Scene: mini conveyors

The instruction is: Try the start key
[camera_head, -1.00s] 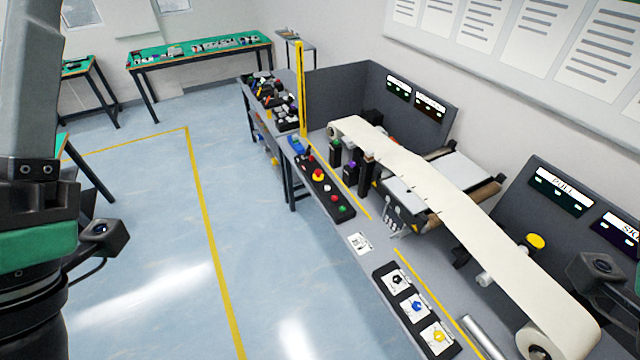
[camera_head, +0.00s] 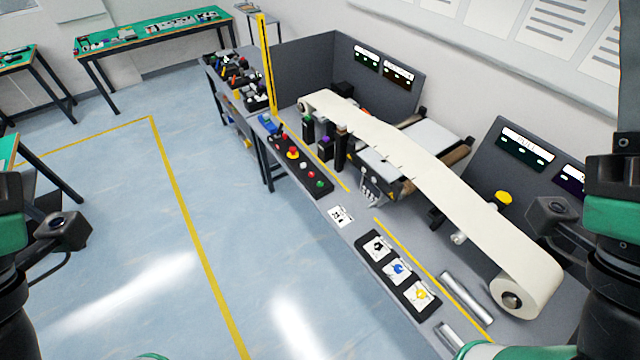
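A long black control box (camera_head: 283,147) lies along the front of the conveyor bench. It carries a red mushroom button on a yellow base (camera_head: 293,153), a white button (camera_head: 303,165), a red button (camera_head: 311,174) and a green button (camera_head: 319,184). No label marking a start key can be read. Nothing touches the box. Parts of my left arm show at the left edge and of my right arm at the right edge. The fingers of both grippers are out of view.
Metal bars (camera_head: 466,298) lie on the bench. Dark upright display panels and a yellow post (camera_head: 267,65) stand behind. The floor at left is clear.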

